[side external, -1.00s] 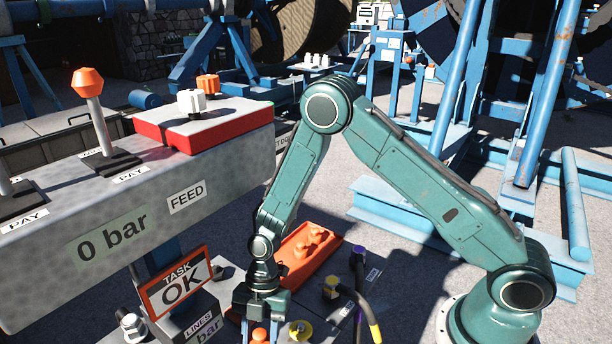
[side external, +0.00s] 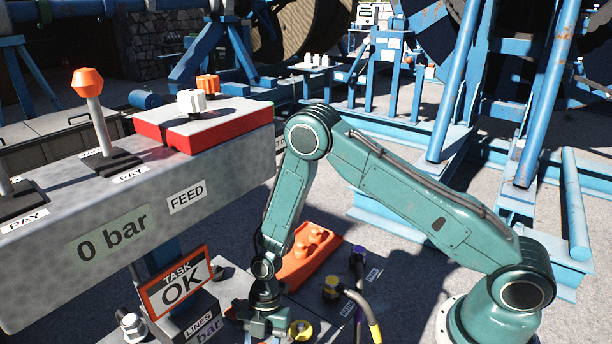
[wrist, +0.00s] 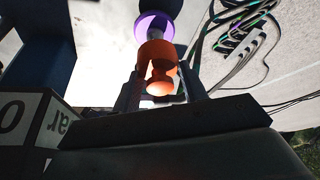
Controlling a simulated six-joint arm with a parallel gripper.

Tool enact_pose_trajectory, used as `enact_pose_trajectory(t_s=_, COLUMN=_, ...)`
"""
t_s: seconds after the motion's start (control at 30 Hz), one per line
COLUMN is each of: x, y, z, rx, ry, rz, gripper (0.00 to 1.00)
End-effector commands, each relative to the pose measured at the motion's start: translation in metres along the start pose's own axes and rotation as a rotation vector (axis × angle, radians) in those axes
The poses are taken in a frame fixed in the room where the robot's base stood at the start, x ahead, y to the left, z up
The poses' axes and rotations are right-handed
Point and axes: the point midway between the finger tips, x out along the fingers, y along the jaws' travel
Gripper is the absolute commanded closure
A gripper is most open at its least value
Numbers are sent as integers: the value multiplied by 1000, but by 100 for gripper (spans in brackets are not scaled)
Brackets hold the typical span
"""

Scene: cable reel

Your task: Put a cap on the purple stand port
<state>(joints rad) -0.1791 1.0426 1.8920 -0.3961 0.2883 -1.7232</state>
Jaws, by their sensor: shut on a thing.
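My gripper (wrist: 159,88) is shut on an orange cap (wrist: 157,54) in the wrist view. The cap lies in line with the purple ring of the stand port (wrist: 150,24), with a dark round part beyond the ring. The cap's far end is right at the purple ring; I cannot tell whether it touches or is seated. In the side external view my gripper's wrist (side external: 266,322) points down at the bottom edge. The fingers, the cap and the purple port are out of sight there.
An orange tray (side external: 297,269) with orange caps lies behind my gripper. A yellow fitting (side external: 300,330) is close on its right. Dark hoses with yellow (side external: 331,286) and purple (side external: 357,251) ends stand further right. The OK sign (side external: 181,288) and grey control panel (side external: 150,215) are left.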

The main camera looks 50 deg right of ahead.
Motion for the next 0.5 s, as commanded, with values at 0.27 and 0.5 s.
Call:
enact_pose_trajectory(t_s=0.27, x=20, y=0, z=8, rx=-1, ry=0, rz=-1, gripper=85)
enact_pose_trajectory(t_s=0.5, x=28, y=0, z=12, rx=-1, ry=0, rz=1, gripper=85)
